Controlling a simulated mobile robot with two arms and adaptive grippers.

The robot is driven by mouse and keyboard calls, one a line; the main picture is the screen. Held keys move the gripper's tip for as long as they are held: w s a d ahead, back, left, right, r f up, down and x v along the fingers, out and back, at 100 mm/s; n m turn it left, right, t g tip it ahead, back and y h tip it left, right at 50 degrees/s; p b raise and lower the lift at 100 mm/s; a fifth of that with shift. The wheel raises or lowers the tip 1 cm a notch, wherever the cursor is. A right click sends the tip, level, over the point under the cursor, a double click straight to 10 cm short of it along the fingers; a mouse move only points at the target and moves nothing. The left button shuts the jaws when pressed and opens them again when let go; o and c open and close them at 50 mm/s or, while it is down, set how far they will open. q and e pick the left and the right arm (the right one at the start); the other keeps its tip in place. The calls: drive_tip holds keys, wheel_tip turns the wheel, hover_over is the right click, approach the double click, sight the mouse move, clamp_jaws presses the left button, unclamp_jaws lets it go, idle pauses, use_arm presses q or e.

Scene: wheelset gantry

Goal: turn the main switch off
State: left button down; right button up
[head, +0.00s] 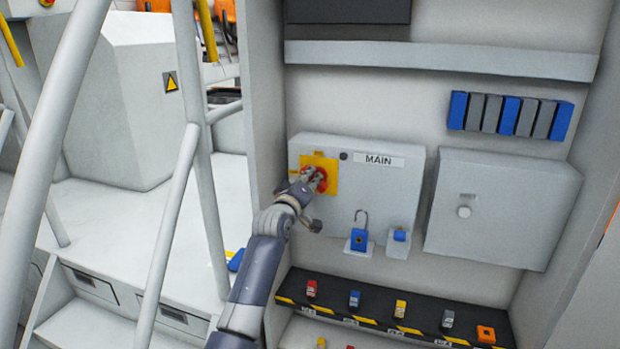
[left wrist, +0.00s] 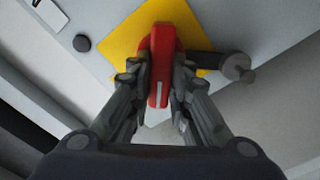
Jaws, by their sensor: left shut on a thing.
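The main switch is a red handle (left wrist: 161,65) on a yellow plate (head: 333,172), on the front of a grey box (head: 400,171) labelled MAIN. My left gripper (head: 313,180) is at the switch, its fingers partly covering the red handle (head: 321,184) in the head view. In the left wrist view the two fingers of my left gripper (left wrist: 161,88) are shut on the red handle, one on each side. A white mark shows on the handle's near face. My right gripper is not in view.
A blue padlock (head: 359,240) with its shackle up and a blue item (head: 400,235) sit on small holders below the box. A second grey box (head: 502,208) stands to the right. Below, a dark shelf (head: 375,318) carries several coloured padlocks. White railings (head: 170,215) rise at left.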

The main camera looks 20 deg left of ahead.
use_arm(q)
drive_tip(key=shift+a+f+n+p, duration=0.15)
drive_tip(key=shift+n+p, duration=0.6)
drive_tip(key=shift+n, duration=1.25)
drive_tip(key=shift+d+f+n+p, duration=0.15)
drive_tip(key=shift+n+p, duration=0.6)
drive_tip(key=shift+n, duration=1.25)
drive_tip(key=shift+a+f, duration=0.1)
drive_tip(key=c, duration=1.5)
unclamp_jaws()
